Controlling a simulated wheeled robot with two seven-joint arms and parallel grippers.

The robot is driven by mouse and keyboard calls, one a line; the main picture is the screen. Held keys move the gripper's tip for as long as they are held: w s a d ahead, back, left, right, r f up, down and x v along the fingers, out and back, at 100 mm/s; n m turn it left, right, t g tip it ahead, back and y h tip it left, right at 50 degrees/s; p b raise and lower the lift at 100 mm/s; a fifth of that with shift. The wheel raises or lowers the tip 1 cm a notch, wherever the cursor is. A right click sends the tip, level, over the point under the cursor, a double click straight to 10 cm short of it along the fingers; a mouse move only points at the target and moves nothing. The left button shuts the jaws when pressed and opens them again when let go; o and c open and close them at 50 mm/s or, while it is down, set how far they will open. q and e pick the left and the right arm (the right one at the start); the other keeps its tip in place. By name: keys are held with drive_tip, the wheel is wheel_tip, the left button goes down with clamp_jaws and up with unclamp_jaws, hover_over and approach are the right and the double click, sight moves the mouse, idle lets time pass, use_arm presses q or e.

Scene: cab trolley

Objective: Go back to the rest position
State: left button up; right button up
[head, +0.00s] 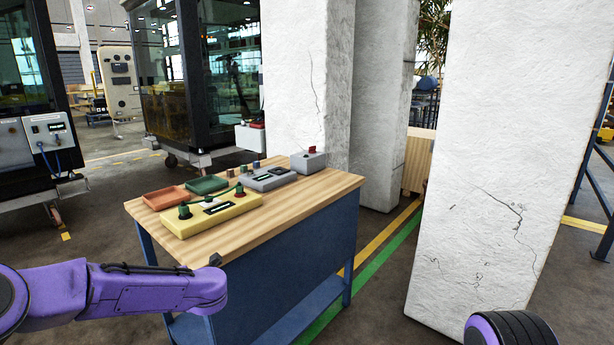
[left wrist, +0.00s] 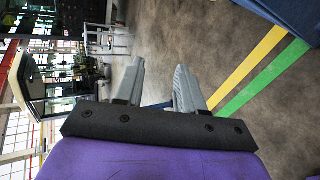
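My left arm comes in from the left in the head view, low and in front of the wooden-topped table (head: 300,205). Its gripper fingers do not show clearly there. In the left wrist view my left gripper (left wrist: 160,88) has its two grey fingers apart with nothing between them. It points at open floor and distant machines, clear of the table. A purple and black part of my right arm shows at the bottom right of the head view. My right gripper is not in view.
On the table are a yellow box with green knobs (head: 212,212), a grey box (head: 267,179), a red tray (head: 168,197), a green tray (head: 207,185) and a small box with a red switch (head: 308,162). White pillars (head: 500,160) stand behind and right.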

use_arm(q)
drive_tip(key=s+d+f+m+t+h, duration=0.1)
drive_tip(key=s+d+f+m+h, duration=0.25)
drive_tip(key=s+f+m, duration=0.55)
drive_tip(key=s+d+f+m+t+h, duration=0.15)
drive_tip(key=s+d+f+m, duration=0.25)
drive_tip(key=s+f+m, duration=0.5)
drive_tip(key=s+a+f+m+g, duration=0.1)
drive_tip(key=s+f+g, duration=0.1)
drive_tip(key=s, duration=0.6)
drive_tip(key=s+a+f+m+g+h, duration=0.1)
drive_tip(key=s+f, duration=0.3)
drive_tip(key=s, duration=0.4)
drive_tip(key=s+a+f+m+g, duration=0.2)
drive_tip(key=s+f+m+g, duration=0.1)
drive_tip(key=s, duration=0.6)
drive_tip(key=shift+f+h, duration=0.4)
drive_tip(key=shift+f, duration=0.15)
